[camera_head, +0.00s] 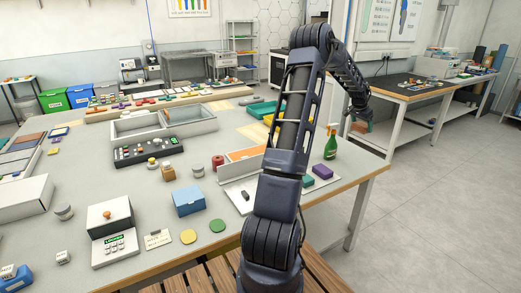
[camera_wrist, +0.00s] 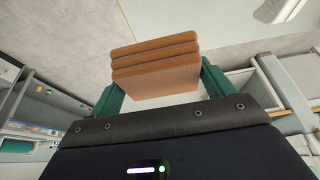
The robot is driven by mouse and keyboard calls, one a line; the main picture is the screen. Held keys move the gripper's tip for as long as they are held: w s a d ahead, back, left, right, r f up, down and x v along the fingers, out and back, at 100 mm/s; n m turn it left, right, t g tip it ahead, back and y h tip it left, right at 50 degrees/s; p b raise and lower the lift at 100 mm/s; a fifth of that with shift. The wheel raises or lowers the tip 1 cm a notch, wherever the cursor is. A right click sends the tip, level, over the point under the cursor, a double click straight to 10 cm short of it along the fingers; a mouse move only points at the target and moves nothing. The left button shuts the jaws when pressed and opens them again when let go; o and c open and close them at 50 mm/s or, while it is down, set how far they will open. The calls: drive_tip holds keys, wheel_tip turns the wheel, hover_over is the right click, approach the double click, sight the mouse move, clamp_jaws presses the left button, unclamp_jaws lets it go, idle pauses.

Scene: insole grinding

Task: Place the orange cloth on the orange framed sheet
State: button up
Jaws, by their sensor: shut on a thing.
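My gripper (camera_wrist: 160,82) is shut on the orange cloth (camera_wrist: 155,66), a folded stack of brown-orange layers between two green fingers in the wrist view. In the head view my gripper (camera_head: 360,118) hangs at the end of my raised arm, beyond the right edge of the main table. The cloth shows there only as a small reddish-orange patch (camera_head: 360,127). An orange flat surface in a white-edged holder (camera_head: 245,153) lies mid-table, partly hidden behind my arm. I cannot tell whether it is the orange framed sheet.
The grey main table (camera_head: 140,245) carries a blue box (camera_head: 188,200), a white divided tray (camera_head: 160,122) and several small items. A green spray bottle (camera_head: 331,142) stands near its right edge. A dark-topped side table (camera_head: 410,88) is behind at right. Open floor lies right.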

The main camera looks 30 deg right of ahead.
wheel_tip(320, 180, up, 4)
drive_tip(key=shift+w+f, duration=0.1)
drive_tip(key=shift+f, duration=0.15)
drive_tip(key=w+a+f+n+t, duration=0.1)
drive_tip(key=w+a+n, duration=0.25)
drive_tip(key=w, duration=0.45)
drive_tip(key=w+a+f+n+t, duration=0.1)
drive_tip(key=w+a+n, duration=0.1)
drive_tip(key=w+a, duration=0.45)
drive_tip(key=r+n+t+y, duration=0.2)
drive_tip(key=n+y, duration=0.2)
drive_tip(key=n, duration=0.9)
hover_over(251, 151)
drive_tip(key=s, duration=0.1)
drive_tip(key=shift+m, duration=0.25)
wheel_tip(251, 151, down, 20)
drive_tip(key=shift+s+f, duration=0.15)
drive_tip(key=shift+f, duration=0.1)
drive_tip(key=shift+t, duration=0.3)
drive_tip(key=shift+f, duration=2.5)
drive_tip(key=shift+f, duration=0.15)
